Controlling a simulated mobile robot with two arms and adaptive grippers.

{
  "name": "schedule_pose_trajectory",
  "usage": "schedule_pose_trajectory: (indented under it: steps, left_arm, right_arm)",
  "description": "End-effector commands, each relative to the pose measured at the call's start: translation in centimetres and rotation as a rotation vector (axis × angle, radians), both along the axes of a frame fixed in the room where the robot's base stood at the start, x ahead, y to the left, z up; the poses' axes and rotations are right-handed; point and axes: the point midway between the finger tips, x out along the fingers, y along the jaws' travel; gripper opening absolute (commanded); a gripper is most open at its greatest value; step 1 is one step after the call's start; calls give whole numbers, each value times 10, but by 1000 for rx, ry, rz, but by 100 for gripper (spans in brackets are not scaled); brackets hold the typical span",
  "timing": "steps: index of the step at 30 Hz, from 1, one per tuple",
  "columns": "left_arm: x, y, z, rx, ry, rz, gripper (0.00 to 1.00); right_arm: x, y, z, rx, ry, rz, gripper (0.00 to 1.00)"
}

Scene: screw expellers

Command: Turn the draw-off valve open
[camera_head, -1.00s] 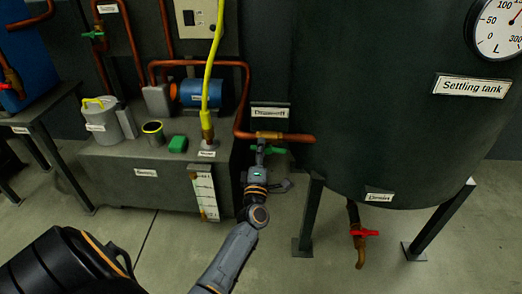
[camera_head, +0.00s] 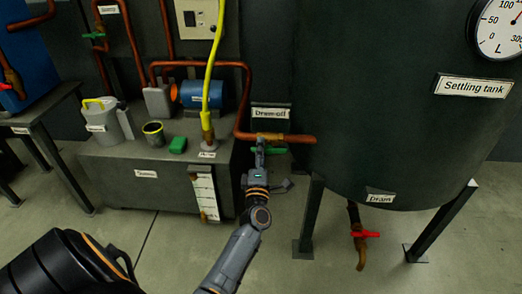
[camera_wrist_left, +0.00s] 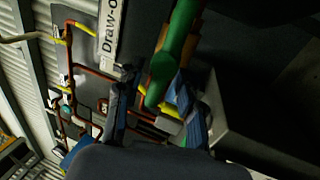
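The draw-off valve's green handle (camera_head: 275,151) sits below the copper pipe under the "Draw-off" label (camera_head: 270,113), beside the settling tank (camera_head: 390,120). It lies roughly across the pipe's underside, partly hidden by my left gripper (camera_head: 260,147), which reaches up to it. In the left wrist view the green handle (camera_wrist_left: 165,62) comes down between the two fingers of my left gripper (camera_wrist_left: 155,108). The fingers stand apart, with visible gaps beside the handle; I cannot tell whether either touches it. My right gripper is not in view.
A drain valve with a red handle (camera_head: 366,234) hangs under the tank between its legs. The floor in front is clear.

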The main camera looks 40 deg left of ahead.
Motion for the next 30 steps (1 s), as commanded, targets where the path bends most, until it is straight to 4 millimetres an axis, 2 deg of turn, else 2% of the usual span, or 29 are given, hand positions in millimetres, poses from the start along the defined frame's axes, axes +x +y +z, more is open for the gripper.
schedule_pose_trajectory:
  steps: [8, 11, 21, 25, 30]
  left_arm:
    - [-4, -3, -1, 2, 0, -1, 37]
    - [-15, -10, -5, 1, 2, -2, 37]
    - [-73, -45, -24, 1, 3, 0, 37]
    - [-89, -55, -28, 0, 1, 0, 37]
    - [-98, -61, -30, 1, 0, 0, 37]
  right_arm:
    - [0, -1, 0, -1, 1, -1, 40]
    - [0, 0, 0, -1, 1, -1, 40]
    - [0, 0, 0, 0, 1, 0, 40]
    - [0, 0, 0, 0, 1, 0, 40]
    - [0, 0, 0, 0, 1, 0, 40]
